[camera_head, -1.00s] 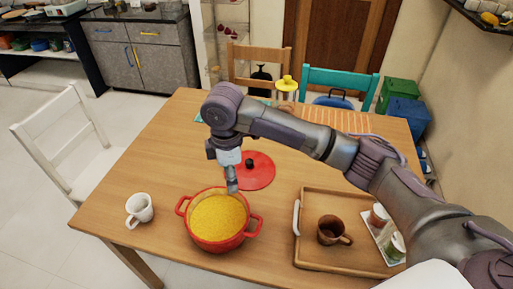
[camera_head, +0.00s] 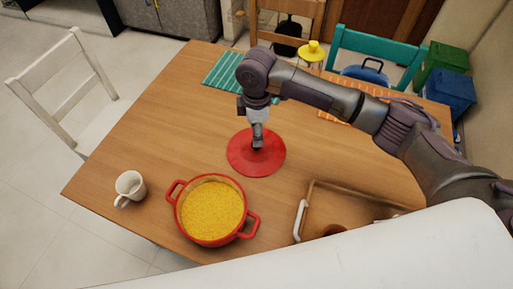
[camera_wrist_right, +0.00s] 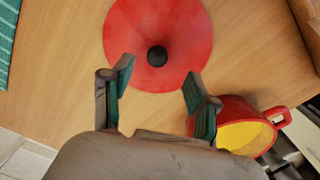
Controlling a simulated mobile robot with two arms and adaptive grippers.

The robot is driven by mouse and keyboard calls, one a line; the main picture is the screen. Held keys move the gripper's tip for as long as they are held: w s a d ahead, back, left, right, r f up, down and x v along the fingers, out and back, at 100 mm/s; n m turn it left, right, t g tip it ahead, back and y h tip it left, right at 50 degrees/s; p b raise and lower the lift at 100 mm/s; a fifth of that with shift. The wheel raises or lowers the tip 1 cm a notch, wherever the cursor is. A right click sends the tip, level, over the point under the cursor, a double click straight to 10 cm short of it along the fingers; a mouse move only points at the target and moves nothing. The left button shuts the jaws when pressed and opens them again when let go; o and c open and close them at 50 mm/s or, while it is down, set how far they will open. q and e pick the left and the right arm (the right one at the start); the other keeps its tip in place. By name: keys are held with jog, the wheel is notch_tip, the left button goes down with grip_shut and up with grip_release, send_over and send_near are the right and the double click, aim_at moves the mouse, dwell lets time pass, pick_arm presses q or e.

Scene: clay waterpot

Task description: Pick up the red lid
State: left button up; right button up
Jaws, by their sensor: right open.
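The red lid (camera_head: 243,160) is a flat round disc lying on the wooden table, behind the red pot. In the right wrist view the lid (camera_wrist_right: 180,30) shows its black knob (camera_wrist_right: 157,56) at the centre. My right gripper (camera_head: 257,143) is above the lid in the head view and hides the knob. In the right wrist view the gripper (camera_wrist_right: 158,85) is open and empty, with its fingers spread on either side of the knob's line, the knob lying just beyond the fingertips. My left gripper is not in view.
A red pot (camera_head: 212,211) full of yellow food stands in front of the lid. A white mug (camera_head: 130,187) is at the left front. A wooden tray (camera_head: 335,192) is at the right. The table left of the lid is clear.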

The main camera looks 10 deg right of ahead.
aim_at(247, 160)
jog(key=shift+w+f, duration=0.1)
jog(key=shift+f, duration=0.65)
notch_tip(247, 160, down, 5)
jog(key=shift+w+d+f, duration=0.1)
grip_shut()
